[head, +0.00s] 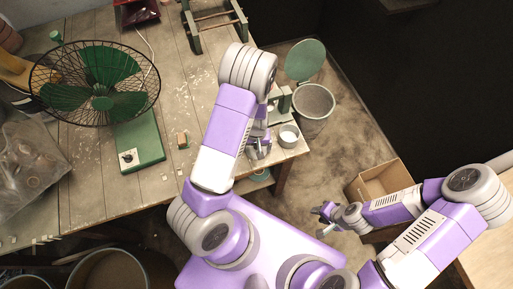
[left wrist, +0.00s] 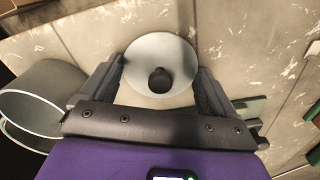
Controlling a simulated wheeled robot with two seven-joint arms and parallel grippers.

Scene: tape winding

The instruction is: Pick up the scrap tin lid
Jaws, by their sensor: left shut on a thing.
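The scrap tin lid (left wrist: 140,55) is a pale round disc with a dark knob in the middle, seen from above in the left wrist view. My left gripper (left wrist: 160,78) is shut on it, with one finger at each side of the rim. In the head view my left gripper (head: 260,150) is at the table's right corner, and my own arm hides much of it. I cannot tell whether the lid touches the table. A small open metal tin (head: 289,136) stands just right of it. My right gripper (head: 322,220) is open and empty, away from the table.
A green fan (head: 138,142) stands on the wooden table (head: 185,100). A green frame (head: 215,30) is at the back. A bin (head: 314,103) with its green lid (head: 305,61) raised and a cardboard box (head: 386,180) are on the floor (head: 335,150), right of the table.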

